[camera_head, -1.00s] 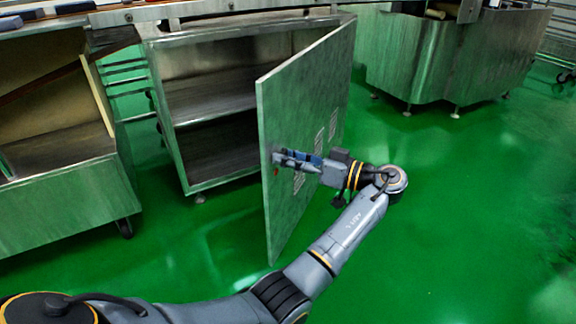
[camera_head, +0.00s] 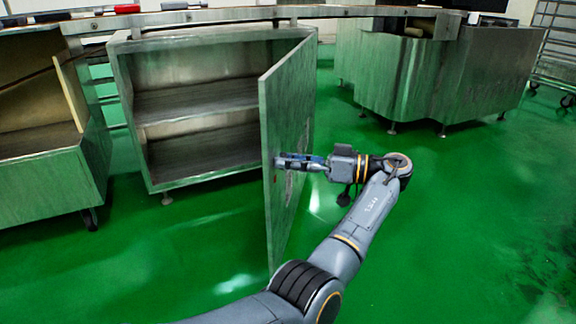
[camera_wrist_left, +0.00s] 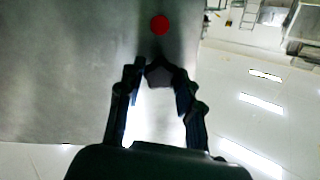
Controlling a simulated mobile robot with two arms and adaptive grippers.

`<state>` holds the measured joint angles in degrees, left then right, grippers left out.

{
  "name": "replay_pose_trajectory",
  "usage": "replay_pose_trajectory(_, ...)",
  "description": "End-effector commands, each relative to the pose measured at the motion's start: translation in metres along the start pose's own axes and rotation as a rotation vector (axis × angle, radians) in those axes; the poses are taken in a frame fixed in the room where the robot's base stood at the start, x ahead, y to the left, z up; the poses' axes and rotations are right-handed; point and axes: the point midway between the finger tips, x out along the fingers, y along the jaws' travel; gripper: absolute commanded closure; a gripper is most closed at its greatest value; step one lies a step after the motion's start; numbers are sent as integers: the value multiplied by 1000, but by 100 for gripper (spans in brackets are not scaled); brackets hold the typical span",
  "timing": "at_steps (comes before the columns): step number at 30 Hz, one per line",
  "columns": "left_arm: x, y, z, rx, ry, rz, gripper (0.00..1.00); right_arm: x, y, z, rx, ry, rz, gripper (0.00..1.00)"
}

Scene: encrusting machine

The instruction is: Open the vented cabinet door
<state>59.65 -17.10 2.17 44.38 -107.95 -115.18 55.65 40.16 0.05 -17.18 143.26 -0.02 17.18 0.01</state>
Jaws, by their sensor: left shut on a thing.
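The vented cabinet door (camera_head: 283,120) stands wide open in the head view, swung out on its right-side hinge toward me. The cabinet (camera_head: 128,80) behind it shows its shelves through the opening. My left gripper (camera_head: 281,162) is at the outer face of the door near its free edge, shut on the handle, which is mostly hidden by the fingers. In the left wrist view the gripper (camera_wrist_left: 160,75) is against the grey door panel (camera_wrist_left: 60,80), just below a red dot (camera_wrist_left: 160,25). My right gripper is not in view.
An open metal cabinet (camera_head: 40,180) stands at the left. A metal machine housing (camera_head: 390,75) stands at the back right, with a wire rack (camera_head: 556,45) beyond it. The green floor (camera_head: 470,220) at the right is clear.

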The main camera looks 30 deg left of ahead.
Motion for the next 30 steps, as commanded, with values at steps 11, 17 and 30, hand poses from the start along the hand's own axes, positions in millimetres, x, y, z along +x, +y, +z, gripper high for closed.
replay_pose_trajectory(11,0,0,0,-1,-3,-2,63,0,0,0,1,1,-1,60)
replay_pose_trajectory(17,0,0,0,-1,-2,-1,42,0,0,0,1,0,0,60)
replay_pose_trajectory(30,0,-8,-26,-6,-2,0,42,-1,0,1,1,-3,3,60)
